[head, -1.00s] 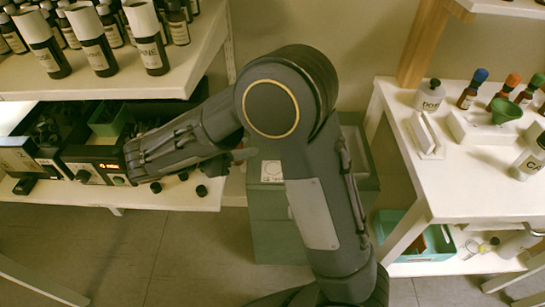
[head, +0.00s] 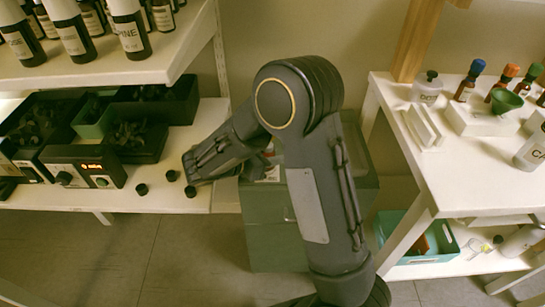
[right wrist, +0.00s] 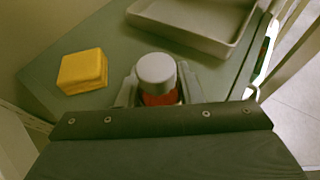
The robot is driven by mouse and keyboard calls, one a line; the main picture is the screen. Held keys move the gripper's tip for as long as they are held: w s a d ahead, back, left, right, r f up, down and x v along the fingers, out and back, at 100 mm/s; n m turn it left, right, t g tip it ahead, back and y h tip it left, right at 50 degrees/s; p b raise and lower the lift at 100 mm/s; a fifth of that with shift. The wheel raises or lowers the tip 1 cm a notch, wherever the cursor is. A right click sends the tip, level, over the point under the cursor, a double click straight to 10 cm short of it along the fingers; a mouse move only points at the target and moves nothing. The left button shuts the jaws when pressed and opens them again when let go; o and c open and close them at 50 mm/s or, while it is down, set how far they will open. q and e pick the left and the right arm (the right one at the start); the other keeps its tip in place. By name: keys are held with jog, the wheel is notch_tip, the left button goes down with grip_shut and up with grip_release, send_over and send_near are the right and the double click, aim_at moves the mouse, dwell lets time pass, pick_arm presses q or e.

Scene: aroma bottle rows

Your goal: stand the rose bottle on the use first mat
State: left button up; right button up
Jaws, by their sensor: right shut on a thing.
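A small bottle (right wrist: 160,98) with a pale grey cap and a red body is between the fingers of my right gripper (right wrist: 158,92) in the right wrist view. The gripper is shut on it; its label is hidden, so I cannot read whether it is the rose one. In the head view my right forearm reaches down and left over the edge of the left bench, and its gripper is mostly hidden near the green cabinet (head: 268,235). I cannot make out a use first mat. My left gripper is not in view.
The right wrist view shows a yellow block (right wrist: 83,71) and a beige tray (right wrist: 200,22) on a green surface. Dark-bodied bottles (head: 130,35) stand on the upper left shelf. Electronic boxes (head: 85,165) and loose black caps (head: 142,188) lie below. A white table (head: 455,170) is at right.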

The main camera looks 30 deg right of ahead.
jog(key=shift+f, duration=0.1)
jog(key=shift+f, duration=0.15)
jog(key=o, duration=1)
